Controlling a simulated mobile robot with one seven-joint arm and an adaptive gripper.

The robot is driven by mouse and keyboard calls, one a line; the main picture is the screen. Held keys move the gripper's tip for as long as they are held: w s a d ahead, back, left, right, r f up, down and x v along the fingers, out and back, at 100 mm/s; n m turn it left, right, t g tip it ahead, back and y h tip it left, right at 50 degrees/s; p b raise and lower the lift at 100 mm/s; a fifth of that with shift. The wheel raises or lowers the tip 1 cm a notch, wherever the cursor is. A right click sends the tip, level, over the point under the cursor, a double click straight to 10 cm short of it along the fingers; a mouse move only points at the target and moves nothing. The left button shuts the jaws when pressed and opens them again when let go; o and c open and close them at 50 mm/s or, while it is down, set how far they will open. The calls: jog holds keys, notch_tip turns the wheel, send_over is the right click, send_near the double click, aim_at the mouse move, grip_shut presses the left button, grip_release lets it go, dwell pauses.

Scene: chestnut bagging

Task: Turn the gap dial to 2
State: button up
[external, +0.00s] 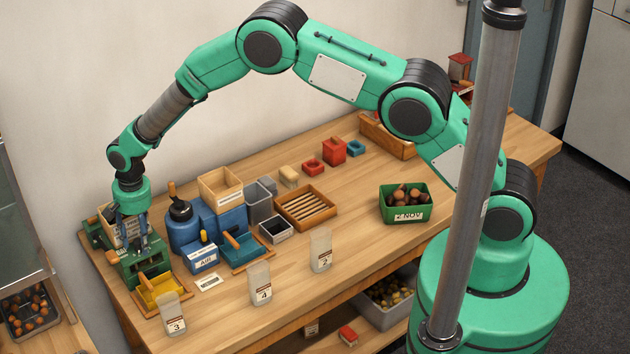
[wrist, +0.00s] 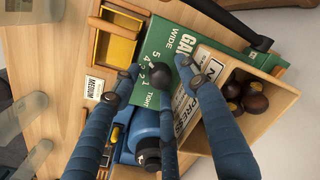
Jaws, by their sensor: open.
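The green machine (external: 146,268) stands at the left end of the table. In the wrist view its green panel (wrist: 157,56) bears a scale from 5 at WIDE to 1 at TIGHT. My gripper (external: 131,230) is above this machine, pointing down. In the wrist view the blue fingers of my gripper (wrist: 155,82) are spread, with their dark tips over the scale. The fingers partly cover the panel.
A wooden hopper (wrist: 284,101) with chestnuts sits right of my fingers in the wrist view. A yellow tray (external: 162,291) is at the machine's front. A blue machine (external: 186,234) stands close on the right. Numbered bags stand along the table's front edge.

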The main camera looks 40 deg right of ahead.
jog(key=shift+f, duration=0.15)
grip_shut()
jog(key=shift+f+n+b, duration=0.1)
jog(key=shift+n+b, duration=0.9)
jog(key=shift+b, duration=0.05)
jog(key=shift+n+b, duration=0.7)
jog(key=shift+n, duration=0.6)
